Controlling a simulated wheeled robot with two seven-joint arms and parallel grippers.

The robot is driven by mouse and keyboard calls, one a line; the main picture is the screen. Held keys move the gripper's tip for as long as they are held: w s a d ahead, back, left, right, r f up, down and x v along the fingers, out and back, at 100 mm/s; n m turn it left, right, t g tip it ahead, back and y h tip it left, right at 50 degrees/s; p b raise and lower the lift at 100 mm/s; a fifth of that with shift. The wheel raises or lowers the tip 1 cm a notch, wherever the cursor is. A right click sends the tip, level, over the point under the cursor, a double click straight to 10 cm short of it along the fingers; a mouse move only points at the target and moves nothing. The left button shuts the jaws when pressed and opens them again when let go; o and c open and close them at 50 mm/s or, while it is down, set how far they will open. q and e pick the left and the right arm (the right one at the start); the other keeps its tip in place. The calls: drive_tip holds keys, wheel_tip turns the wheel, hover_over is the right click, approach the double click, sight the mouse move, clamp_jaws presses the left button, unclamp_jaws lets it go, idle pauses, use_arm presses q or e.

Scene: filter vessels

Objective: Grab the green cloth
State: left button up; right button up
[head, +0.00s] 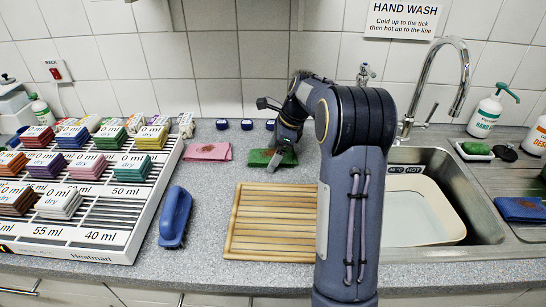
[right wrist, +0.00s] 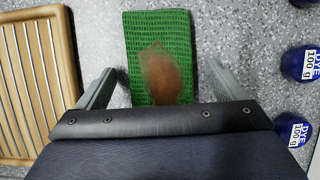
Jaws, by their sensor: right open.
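The green cloth (head: 262,158) lies flat on the grey counter, behind the wooden slatted board and right of a pink cloth. In the right wrist view the green cloth (right wrist: 160,30) shows a ribbed weave and a brown stain. My right gripper (head: 279,160) reaches down over the green cloth. In the right wrist view its open fingers (right wrist: 160,78) stand one on each side of the cloth, with a gap on both sides. The near end of the cloth is hidden by the gripper body. My left gripper is not in view.
The wooden board (head: 270,222) lies in front of the cloth. A pink cloth (head: 208,152) lies to its left, and small blue dye pots (head: 222,125) stand behind. A blue brush (head: 175,217) and a cloth rack (head: 150,200) are further left. The sink (head: 455,190) is right.

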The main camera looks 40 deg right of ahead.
drive_tip(key=shift+f, duration=0.15)
drive_tip(key=shift+c, duration=0.4)
drive_tip(key=c, duration=1)
